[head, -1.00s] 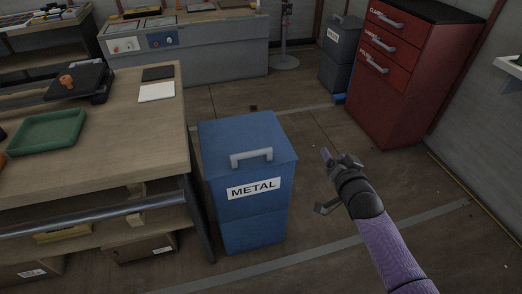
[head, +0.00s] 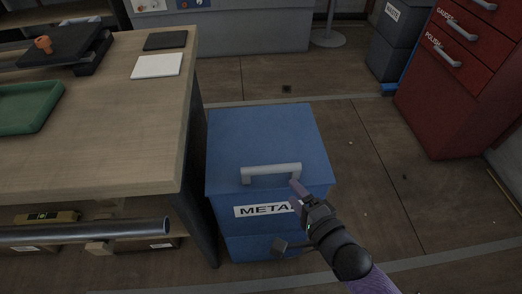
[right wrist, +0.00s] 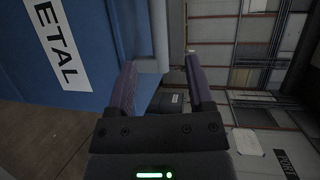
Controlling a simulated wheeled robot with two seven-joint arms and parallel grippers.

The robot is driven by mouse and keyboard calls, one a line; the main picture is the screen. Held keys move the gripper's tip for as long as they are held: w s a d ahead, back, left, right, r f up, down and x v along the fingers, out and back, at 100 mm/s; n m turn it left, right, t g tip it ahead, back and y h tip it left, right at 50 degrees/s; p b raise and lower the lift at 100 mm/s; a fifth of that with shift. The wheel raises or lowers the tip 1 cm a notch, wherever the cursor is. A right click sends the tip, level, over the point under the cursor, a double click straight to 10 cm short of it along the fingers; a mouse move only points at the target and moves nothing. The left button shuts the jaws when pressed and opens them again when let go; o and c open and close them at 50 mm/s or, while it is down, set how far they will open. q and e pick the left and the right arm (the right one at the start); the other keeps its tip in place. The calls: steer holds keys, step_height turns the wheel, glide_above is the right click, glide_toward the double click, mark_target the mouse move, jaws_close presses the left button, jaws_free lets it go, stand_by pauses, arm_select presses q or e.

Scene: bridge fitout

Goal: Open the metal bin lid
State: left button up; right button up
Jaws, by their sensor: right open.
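The blue metal bin (head: 265,215) stands on the floor right of the workbench, with a METAL label on its front. Its lid (head: 262,128) is shut. A grey bar handle (head: 270,169) sits at the lid's front edge. My right gripper (head: 288,217) is open in front of the bin, at the right end of the handle, and covers the end of the label. In the right wrist view, the handle (right wrist: 159,30) shows between the open fingertips of the right gripper (right wrist: 160,65); whether they touch it I cannot tell. My left gripper is out of view.
The wooden workbench (head: 100,150) stands close on the bin's left, with a green tray (head: 28,108) on it. A red drawer cabinet (head: 450,110) and a grey bin (head: 393,45) stand at back right. The floor right of the bin is clear.

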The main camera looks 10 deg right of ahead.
mark_target(273, 172)
steer(key=b+x, duration=0.1)
steer(key=x, duration=0.2)
steer(key=b+x, duration=0.3)
steer(key=x, duration=0.2)
steer(key=shift+w+a+f, duration=0.1)
steer(key=shift+a+f, duration=0.25)
steer(key=shift+f, duration=0.05)
steer(key=shift+w+a+b, duration=0.3)
steer(key=shift+w+b, duration=0.1)
steer(key=shift+w, duration=0.15)
steer(key=shift+w+r, duration=0.1)
steer(key=shift+c, duration=0.9)
steer(key=c, duration=0.7)
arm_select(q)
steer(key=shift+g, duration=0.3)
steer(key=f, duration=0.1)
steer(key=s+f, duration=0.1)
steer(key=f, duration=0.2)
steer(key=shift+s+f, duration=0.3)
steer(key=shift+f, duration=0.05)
arm_select(e)
jaws_close()
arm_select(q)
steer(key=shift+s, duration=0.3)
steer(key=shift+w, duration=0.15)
